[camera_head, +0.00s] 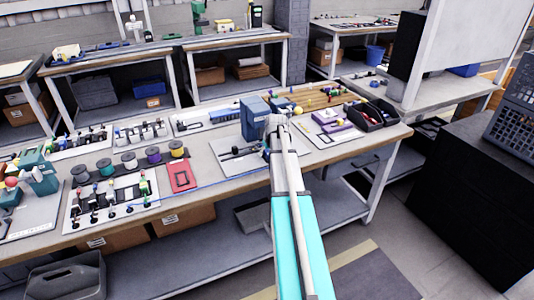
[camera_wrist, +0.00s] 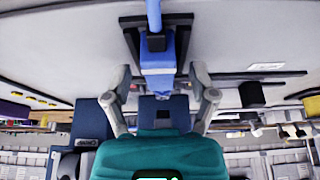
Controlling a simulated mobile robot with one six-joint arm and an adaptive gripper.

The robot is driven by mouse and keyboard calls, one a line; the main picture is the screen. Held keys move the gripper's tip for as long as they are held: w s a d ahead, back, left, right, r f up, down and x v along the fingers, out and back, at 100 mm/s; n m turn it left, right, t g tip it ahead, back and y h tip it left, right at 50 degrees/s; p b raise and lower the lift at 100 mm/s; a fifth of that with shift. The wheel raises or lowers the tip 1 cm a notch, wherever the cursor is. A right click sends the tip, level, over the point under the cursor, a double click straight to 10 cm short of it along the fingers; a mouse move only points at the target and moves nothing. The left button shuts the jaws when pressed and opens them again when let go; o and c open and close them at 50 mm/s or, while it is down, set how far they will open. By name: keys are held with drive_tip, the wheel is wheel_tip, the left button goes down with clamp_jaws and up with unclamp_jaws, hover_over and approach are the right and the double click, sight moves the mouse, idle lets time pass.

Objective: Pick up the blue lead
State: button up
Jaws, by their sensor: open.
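In the wrist view, what looks like the blue lead (camera_wrist: 157,66) has a blue body, a dark collar and a blue length running to the top edge. It lies over a black frame-like holder (camera_wrist: 128,38) on the pale bench surface. My gripper (camera_wrist: 161,70) is open, with one finger on each side of the blue body and a visible gap on both sides. I cannot tell the depth between fingertips and lead.
The workbench (camera_head: 225,160) carries a row of spools (camera_head: 140,160), a red panel (camera_head: 181,176), a board with colored-handled tools (camera_head: 112,203) and black bins (camera_head: 372,114). In the wrist view, a black block on a bar (camera_wrist: 252,94) stands right of my fingers.

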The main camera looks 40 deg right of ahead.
clamp_jaws()
idle(0.3)
drive_tip(key=shift+r, duration=0.1)
wheel_tip(320, 180, up, 2)
drive_tip(key=p, duration=0.2)
drive_tip(key=shift+r+p, duration=0.25)
drive_tip(key=shift+p, duration=0.15)
drive_tip(key=s+a+r+p, duration=0.9)
drive_tip(key=s+r+p, duration=0.1)
drive_tip(key=shift+s+r, duration=0.15)
drive_tip(key=shift+s, duration=0.15)
drive_tip(key=shift+a, duration=0.1)
idle(0.7)
